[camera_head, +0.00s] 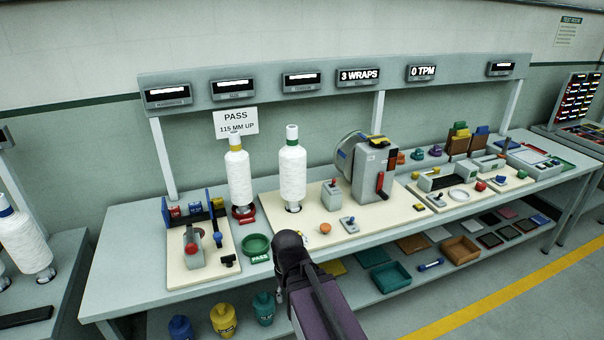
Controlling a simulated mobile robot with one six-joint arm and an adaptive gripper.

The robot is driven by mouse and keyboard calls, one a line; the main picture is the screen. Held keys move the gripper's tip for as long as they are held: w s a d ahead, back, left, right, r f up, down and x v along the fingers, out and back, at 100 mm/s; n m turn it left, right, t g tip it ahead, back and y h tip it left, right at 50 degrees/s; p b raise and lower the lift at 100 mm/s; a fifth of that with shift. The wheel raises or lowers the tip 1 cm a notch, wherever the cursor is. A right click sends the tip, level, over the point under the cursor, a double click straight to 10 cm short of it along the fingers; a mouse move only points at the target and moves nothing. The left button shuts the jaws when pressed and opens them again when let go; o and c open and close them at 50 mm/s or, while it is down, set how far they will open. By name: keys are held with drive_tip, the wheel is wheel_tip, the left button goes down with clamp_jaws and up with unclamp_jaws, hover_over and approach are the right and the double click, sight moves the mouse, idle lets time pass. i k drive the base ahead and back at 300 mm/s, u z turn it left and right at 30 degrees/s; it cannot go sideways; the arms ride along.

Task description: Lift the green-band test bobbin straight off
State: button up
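Two tall white wound bobbins stand upright on the bench. The left bobbin (239,178) has a yellow top and stands on a red-rimmed base under a PASS sign (236,122). My arm reaches up from the bottom, in front of the bench and below the right bobbin. My gripper (279,294) seems to hang below the dark wrist, apart from both bobbins; its fingers are too small and dark to read.
A green dish (257,246) marked PASS lies left of my wrist. A grey machine with a wheel (372,168) stands right of the bobbins. Lidded pots (223,318) and trays (391,277) fill the lower shelf.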

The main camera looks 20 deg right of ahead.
sight(292, 157)
drive_tip(key=u, duration=0.3)
drive_tip(key=i, duration=1)
drive_tip(key=z, duration=0.3)
